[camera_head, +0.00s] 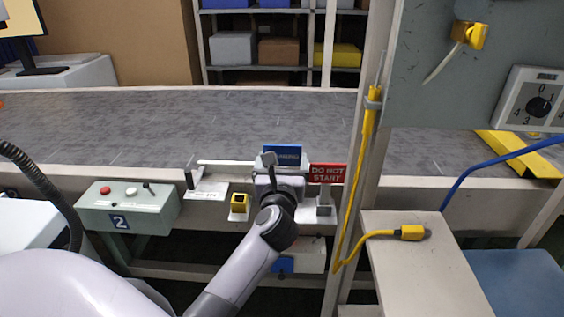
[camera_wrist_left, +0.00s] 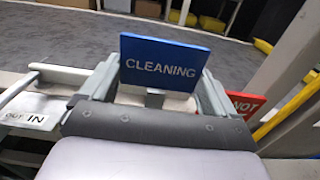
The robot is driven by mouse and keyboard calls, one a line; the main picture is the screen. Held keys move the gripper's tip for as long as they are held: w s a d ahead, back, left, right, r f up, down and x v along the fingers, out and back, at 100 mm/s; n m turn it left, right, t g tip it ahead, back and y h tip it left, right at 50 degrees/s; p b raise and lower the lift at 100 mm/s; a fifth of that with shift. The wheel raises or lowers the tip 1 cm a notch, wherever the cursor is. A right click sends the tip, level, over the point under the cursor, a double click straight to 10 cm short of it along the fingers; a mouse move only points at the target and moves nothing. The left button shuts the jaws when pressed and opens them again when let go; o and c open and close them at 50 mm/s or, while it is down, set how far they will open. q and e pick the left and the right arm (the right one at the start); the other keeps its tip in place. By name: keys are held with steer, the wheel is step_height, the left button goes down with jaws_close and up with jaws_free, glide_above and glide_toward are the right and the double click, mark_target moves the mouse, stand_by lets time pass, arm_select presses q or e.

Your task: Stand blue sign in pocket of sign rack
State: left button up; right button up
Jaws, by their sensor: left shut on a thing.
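The blue sign (camera_head: 284,150) stands upright above my left gripper (camera_head: 280,170). In the left wrist view the blue sign (camera_wrist_left: 164,52) faces me, reads CLEANING and tilts slightly. My left gripper (camera_wrist_left: 158,94) is shut on the sign's narrow stem below its panel. A red sign (camera_head: 327,173) reading DO NOT START stands just to the right, and part of it shows in the wrist view (camera_wrist_left: 244,104). A pale rack part (camera_head: 325,211) shows under the red sign. My gripper and wrist hide the pocket and the stem's lower end.
A pale bracket with an IN label (camera_head: 207,190) and a rod lies left of the gripper, beside a yellow block (camera_head: 239,203). A control box (camera_head: 125,207) stands farther left. A post with a yellow cable (camera_head: 366,145) rises at right. The conveyor (camera_head: 130,125) behind is clear.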

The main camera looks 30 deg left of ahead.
steer(key=shift+r, duration=0.25)
stand_by(0.4)
arm_select(q)
steer(key=shift+f+b, duration=1.6)
steer(key=shift+f, duration=0.7)
arm_select(e)
steer(key=shift+f, duration=1.85)
arm_select(q)
steer(key=o, duration=0.8)
step_height(320, 180, up, 20)
steer(key=p, duration=0.5)
arm_select(e)
steer(key=r, duration=0.4)
steer(key=shift+s+d, duration=0.2)
steer(key=shift+r, duration=0.15)
